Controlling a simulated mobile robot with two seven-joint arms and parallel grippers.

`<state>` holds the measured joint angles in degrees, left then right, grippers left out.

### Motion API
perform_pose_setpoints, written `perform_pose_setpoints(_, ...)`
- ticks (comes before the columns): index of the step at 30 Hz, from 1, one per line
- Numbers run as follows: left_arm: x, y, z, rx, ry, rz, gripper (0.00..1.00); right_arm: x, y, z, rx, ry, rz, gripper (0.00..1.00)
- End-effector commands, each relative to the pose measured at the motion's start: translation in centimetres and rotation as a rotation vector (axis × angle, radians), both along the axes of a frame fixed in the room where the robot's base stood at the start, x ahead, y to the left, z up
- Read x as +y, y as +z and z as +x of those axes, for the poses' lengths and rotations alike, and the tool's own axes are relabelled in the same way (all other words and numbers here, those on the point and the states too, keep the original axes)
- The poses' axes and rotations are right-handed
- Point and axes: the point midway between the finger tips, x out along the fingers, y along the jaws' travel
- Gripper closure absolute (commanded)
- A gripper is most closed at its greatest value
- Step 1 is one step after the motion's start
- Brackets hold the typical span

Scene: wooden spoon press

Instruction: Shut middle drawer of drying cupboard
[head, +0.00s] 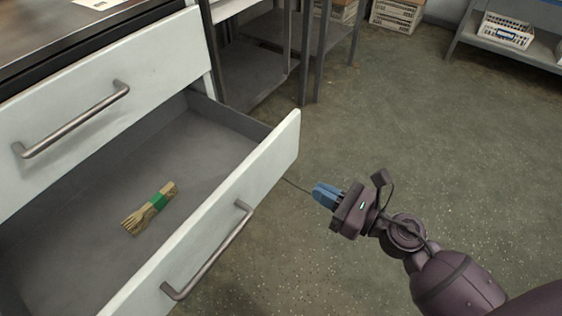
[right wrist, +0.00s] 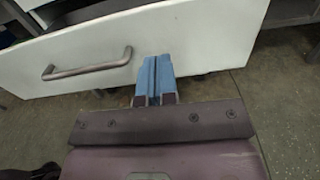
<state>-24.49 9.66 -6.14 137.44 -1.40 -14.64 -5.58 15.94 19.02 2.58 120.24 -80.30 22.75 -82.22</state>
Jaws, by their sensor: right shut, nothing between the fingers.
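The middle drawer (head: 262,176) of the drying cupboard stands pulled out in the head view, with a white front and a grey inside. Its bar handle (head: 210,252) is on the outer face. A tied bundle of wooden sticks (head: 150,208) with a green band lies in it. My right gripper (head: 318,193) is shut and empty, to the right of the drawer front. In the right wrist view the blue fingers (right wrist: 154,68) are together in front of the white drawer front (right wrist: 200,42), right of its handle (right wrist: 88,66). I cannot tell whether they touch it.
Grey metal shelving (head: 255,75) stands behind the cupboard. A rack with a white crate (head: 505,30) is at the far right. The floor (head: 420,110) between is clear.

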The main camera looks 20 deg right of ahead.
Motion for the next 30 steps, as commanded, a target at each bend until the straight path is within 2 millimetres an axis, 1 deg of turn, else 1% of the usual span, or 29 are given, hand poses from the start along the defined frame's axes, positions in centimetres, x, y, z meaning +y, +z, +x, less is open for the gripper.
perform_pose_setpoints(1, 0.0, -0.1, 0.0, 0.001, -0.001, 0.0, 0.57, 0.1, -0.2, 0.2, -0.009, 0.006, -0.019, 1.0)
perform_pose_setpoints(5, 0.0, 0.2, 0.1, -0.003, -0.003, 0.003, 0.57, 0.6, 0.2, 1.0, -0.021, 0.009, -0.029, 1.0)
perform_pose_setpoints(8, -0.1, 0.3, 0.2, 0.0, -0.004, 0.004, 0.57, 1.4, 0.3, 2.2, -0.022, 0.009, -0.027, 1.0)
perform_pose_setpoints(21, -0.2, 0.3, 0.1, 0.026, -0.01, 0.016, 0.57, 5.7, 0.2, 8.5, -0.018, 0.007, -0.024, 1.0)
perform_pose_setpoints(27, -0.2, 0.1, 0.0, 0.031, -0.009, 0.015, 0.57, 7.1, 0.0, 10.6, -0.016, 0.006, -0.023, 1.0)
perform_pose_setpoints(30, -0.2, 0.1, 0.0, 0.027, -0.009, 0.014, 0.57, 7.6, 0.0, 11.3, -0.014, 0.005, -0.024, 1.0)
